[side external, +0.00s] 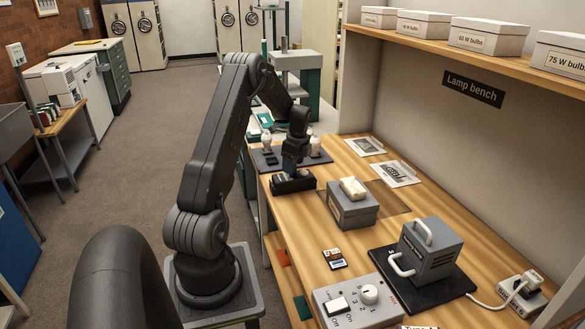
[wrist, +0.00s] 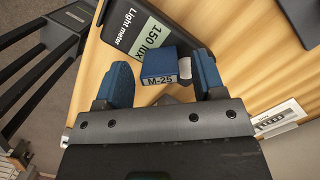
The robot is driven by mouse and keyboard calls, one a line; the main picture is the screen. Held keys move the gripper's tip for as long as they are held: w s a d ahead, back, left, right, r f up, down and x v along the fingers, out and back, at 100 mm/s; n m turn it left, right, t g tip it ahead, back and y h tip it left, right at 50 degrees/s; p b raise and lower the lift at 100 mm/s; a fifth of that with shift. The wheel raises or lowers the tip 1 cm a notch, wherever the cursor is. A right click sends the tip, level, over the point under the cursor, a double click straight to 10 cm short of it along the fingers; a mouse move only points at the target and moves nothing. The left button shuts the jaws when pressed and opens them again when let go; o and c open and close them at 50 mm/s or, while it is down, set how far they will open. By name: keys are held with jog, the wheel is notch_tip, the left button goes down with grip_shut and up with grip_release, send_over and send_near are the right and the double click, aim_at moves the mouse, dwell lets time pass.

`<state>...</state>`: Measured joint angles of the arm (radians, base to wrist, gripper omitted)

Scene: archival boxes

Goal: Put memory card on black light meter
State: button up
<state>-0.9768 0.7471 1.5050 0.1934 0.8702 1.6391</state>
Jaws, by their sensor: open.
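The black light meter (wrist: 125,22), with its "150 lux" display, lies on the wooden bench in the wrist view. In the side view the black light meter (side external: 291,186) is below my gripper (side external: 292,172). A small blue piece marked "M-25" (wrist: 160,64), seemingly the memory card, overlaps the meter's near end; I cannot tell whether it rests on it. My gripper (wrist: 165,82) is open, with a blue-padded finger on each side of this piece and gaps visible. The piece partly covers a pale disc (wrist: 178,74). The side view does not show the piece clearly.
Beside the meter is a grey box (side external: 352,210) with a cream object (side external: 353,187) on top. A grey handled unit (side external: 431,252) stands on a black mat (side external: 455,287); a switch box (side external: 360,310) is in front. Bare wood lies between.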

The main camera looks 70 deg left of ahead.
notch_tip(320, 180, up, 10)
jog(key=w+d, duration=0.1)
jog(key=w+d+r+n+t, duration=0.2)
jog(key=d+r, duration=0.4)
jog(key=d, duration=0.6)
jog(key=w+d+r+n+t, duration=0.15)
jog(key=d+r, duration=0.45)
jog(key=d, duration=0.6)
jog(key=s+d+n+t, duration=0.1)
jog(key=s+d+n, duration=0.1)
jog(key=s+d, duration=0.5)
jog(key=s+d+n+t+h, duration=0.1)
jog(key=s+d+n+t, duration=0.1)
jog(key=s+d, duration=0.5)
jog(key=d+n, duration=0.1)
jog(key=d, duration=0.5)
jog(key=shift+d+f, duration=0.2)
jog(key=shift+f, duration=0.15)
jog(key=shift+s+n, duration=0.1)
jog(key=shift+n, duration=0.15)
